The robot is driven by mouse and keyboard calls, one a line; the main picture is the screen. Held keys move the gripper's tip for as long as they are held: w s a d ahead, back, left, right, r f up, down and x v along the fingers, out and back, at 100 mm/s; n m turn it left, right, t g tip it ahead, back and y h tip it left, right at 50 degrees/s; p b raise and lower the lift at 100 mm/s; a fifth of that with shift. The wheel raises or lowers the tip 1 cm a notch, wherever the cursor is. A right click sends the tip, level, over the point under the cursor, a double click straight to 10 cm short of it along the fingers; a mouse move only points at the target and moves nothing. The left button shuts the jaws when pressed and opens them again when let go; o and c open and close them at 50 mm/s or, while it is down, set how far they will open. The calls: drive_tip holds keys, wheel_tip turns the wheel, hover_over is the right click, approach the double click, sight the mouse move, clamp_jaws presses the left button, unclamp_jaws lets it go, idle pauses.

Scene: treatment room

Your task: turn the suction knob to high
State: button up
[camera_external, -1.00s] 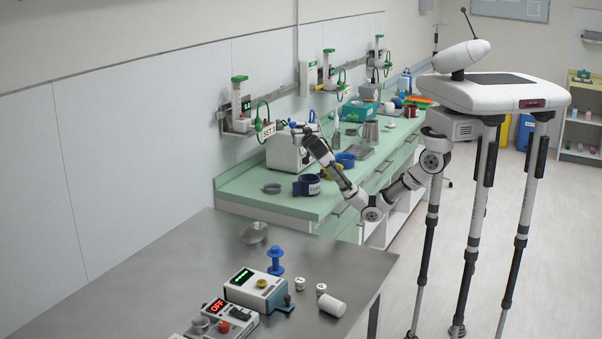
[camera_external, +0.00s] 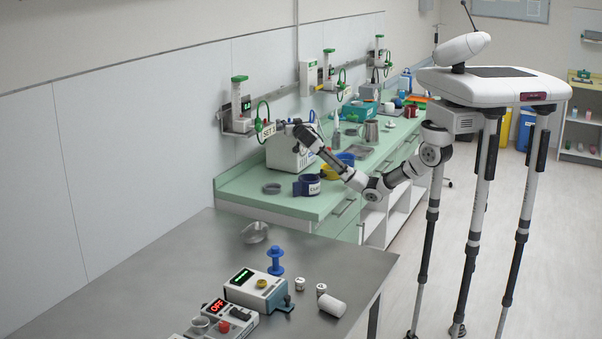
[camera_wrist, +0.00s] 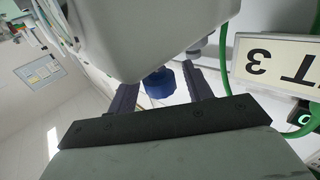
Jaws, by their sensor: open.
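A blue knob (camera_wrist: 158,84) shows in the wrist view, between the two dark fingers of my gripper (camera_wrist: 160,92). The fingers are open, one on each side of the knob, with visible gaps. I cannot tell how deep the knob sits between them. A large pale housing (camera_wrist: 135,35) hides the knob's upper part in that view. In the external view my gripper (camera_external: 286,125) is by the wall, above a white boxy unit (camera_external: 284,153). The knob cannot be made out there, and its setting is not readable.
A "SET 3" sign (camera_wrist: 272,70) and a green hose (camera_wrist: 226,60) are close beside the gripper. A blue cuff-like item (camera_external: 307,185) and a grey ring (camera_external: 271,188) lie on the green counter (camera_external: 240,200). The steel table (camera_external: 150,270) holds several devices.

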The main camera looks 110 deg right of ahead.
drive_tip(key=c, duration=0.9)
drive_tip(key=shift+t, duration=0.3)
drive_tip(key=n+t+b, duration=0.1)
drive_tip(key=n+t, duration=0.1)
drive_tip(key=shift+f+t, duration=0.15)
drive_tip(key=shift+t, duration=0.25)
drive_tip(key=n+t+y, duration=0.1)
drive_tip(key=n+t, duration=0.1)
drive_tip(key=t, duration=0.1)
drive_tip(key=n+t+y, duration=0.2)
drive_tip(key=n+t, duration=0.1)
drive_tip(key=t, duration=0.1)
drive_tip(key=shift+s+y, duration=0.1)
drive_tip(key=shift+y, duration=0.2)
drive_tip(key=n+t+y+b, duration=0.1)
drive_tip(key=n+t+y, duration=0.2)
drive_tip(key=shift+d+t, duration=0.1)
drive_tip(key=shift+t, duration=0.3)
drive_tip(key=shift+n+t+y+b, duration=0.8)
drive_tip(key=shift+n+y+b, duration=0.35)
drive_tip(key=shift+y, duration=0.35)
